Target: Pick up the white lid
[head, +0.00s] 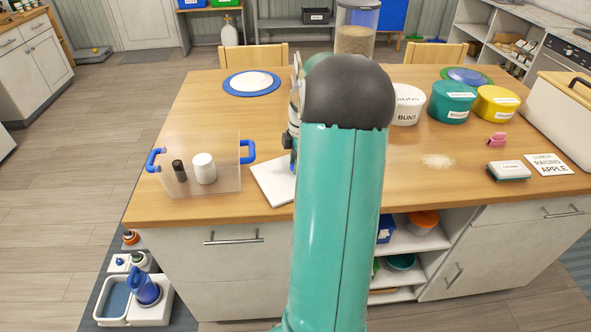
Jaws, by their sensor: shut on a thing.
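A flat, square white piece (271,181), which I take for the white lid, is at the front of the wooden table, right of the clear box. Its right side is hidden behind my arm. My gripper (289,158) points down at the lid's far right part and is shut on it. Only the gripper's left edge shows beside my teal arm, so the fingertips and the exact grip are hidden. I cannot tell whether the lid is raised off the table.
A clear box with blue handles (227,178) holds a white cylinder (204,168) and a dark one. A blue plate (230,85) bears a white disc. Teal (452,105), yellow (495,106) and white (407,106) tubs stand right. The table's left middle is clear.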

